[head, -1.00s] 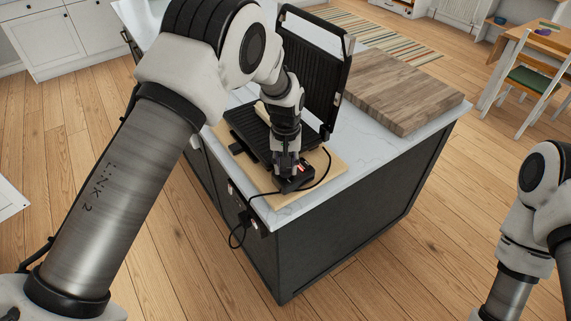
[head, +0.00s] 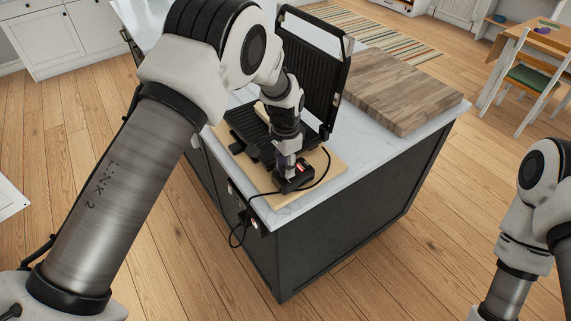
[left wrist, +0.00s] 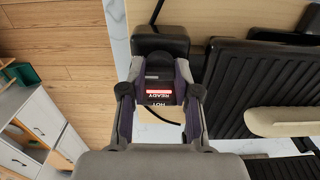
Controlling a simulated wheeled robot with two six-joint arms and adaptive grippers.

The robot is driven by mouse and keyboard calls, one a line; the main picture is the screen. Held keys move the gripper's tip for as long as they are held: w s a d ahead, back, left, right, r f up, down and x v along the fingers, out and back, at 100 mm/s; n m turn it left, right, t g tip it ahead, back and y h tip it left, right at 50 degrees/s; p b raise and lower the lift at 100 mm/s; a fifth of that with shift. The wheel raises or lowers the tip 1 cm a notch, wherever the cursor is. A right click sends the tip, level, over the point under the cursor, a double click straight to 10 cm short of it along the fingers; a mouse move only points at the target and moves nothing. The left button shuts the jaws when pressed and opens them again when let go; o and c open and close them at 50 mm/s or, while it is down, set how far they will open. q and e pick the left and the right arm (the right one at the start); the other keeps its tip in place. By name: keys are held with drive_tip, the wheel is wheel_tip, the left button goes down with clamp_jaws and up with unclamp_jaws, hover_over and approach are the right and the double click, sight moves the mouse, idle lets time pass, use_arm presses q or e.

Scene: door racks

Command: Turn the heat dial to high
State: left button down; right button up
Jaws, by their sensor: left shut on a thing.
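The black contact grill stands open on the island, its ribbed lid (head: 312,65) raised and its lower plate (head: 247,128) flat. A black control box (head: 298,182) sits at its near end, with a lit red strip. In the left wrist view the control box (left wrist: 160,38) shows a lit red panel and upside-down words READY and HOT. My left gripper (head: 287,166) points down onto the box. In the left wrist view the left gripper (left wrist: 161,72) has its fingers on either side of the panel. It is shut on the heat dial, which the fingers mostly hide. The dial's setting cannot be read.
A wooden board (head: 335,158) lies under the grill. A pale long item (left wrist: 278,121) lies on the lower plate. A black cord (head: 240,236) loops over the island's edge. A thick wooden block (head: 405,90) stands right of the grill. My right arm is at the right edge, its gripper out of view.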

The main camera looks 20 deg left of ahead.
use_arm(q)
drive_tip(key=shift+w+r+m, duration=0.15)
drive_tip(key=shift+w+m, duration=0.05)
drive_tip(key=shift+m, duration=1.1)
drive_tip(key=c, duration=0.8)
unclamp_jaws()
drive_tip(key=shift+f, duration=0.2)
wheel_tip(320, 180, up, 12)
drive_tip(key=shift+r, duration=0.1)
